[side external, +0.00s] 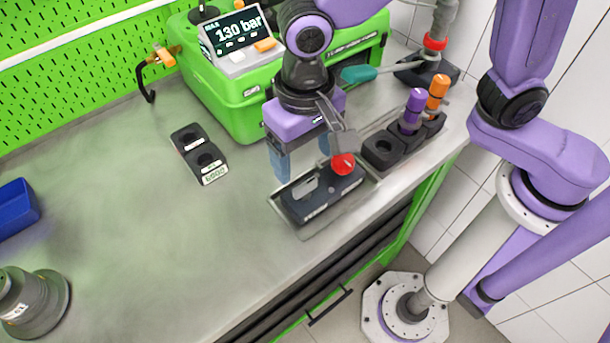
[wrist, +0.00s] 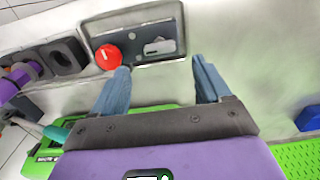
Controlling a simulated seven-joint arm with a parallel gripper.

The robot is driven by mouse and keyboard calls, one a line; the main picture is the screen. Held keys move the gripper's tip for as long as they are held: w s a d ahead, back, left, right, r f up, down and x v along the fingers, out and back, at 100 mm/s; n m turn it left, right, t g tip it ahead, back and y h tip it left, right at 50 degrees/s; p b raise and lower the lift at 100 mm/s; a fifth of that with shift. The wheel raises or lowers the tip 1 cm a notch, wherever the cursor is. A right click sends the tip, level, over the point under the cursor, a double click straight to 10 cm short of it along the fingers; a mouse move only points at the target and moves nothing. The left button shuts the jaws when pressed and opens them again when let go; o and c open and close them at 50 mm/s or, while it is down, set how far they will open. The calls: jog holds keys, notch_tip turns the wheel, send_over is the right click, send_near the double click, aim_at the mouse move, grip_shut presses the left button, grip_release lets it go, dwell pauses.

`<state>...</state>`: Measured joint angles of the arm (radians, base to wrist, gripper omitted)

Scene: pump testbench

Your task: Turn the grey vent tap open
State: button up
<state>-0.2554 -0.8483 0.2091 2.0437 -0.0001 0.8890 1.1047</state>
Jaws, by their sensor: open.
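No part is clearly recognisable as the grey vent tap. A light grey, lever-like piece (side external: 305,187) lies on a dark block (side external: 318,202) in a shallow tray, and it also shows in the wrist view (wrist: 158,47). I cannot tell whether it is the tap. A red round knob (side external: 343,164) is at the other end of the block, and it shows in the wrist view (wrist: 108,57). My gripper (side external: 303,167) is open and empty, fingers pointing down, above or just behind the tray. In the wrist view its fingertips (wrist: 161,67) lie apart, short of the block.
A green pump unit (side external: 238,112) with a "130 bar" display (side external: 237,31) stands behind my gripper. A teal handle (side external: 358,74) sticks out beside it. Black holders (side external: 383,150) with purple and orange-topped parts stand right of the tray.

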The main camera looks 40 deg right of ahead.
aim_at(305, 184)
notch_tip(305, 184, down, 7)
jog(key=shift+r, duration=0.15)
jog(key=c, duration=1.1)
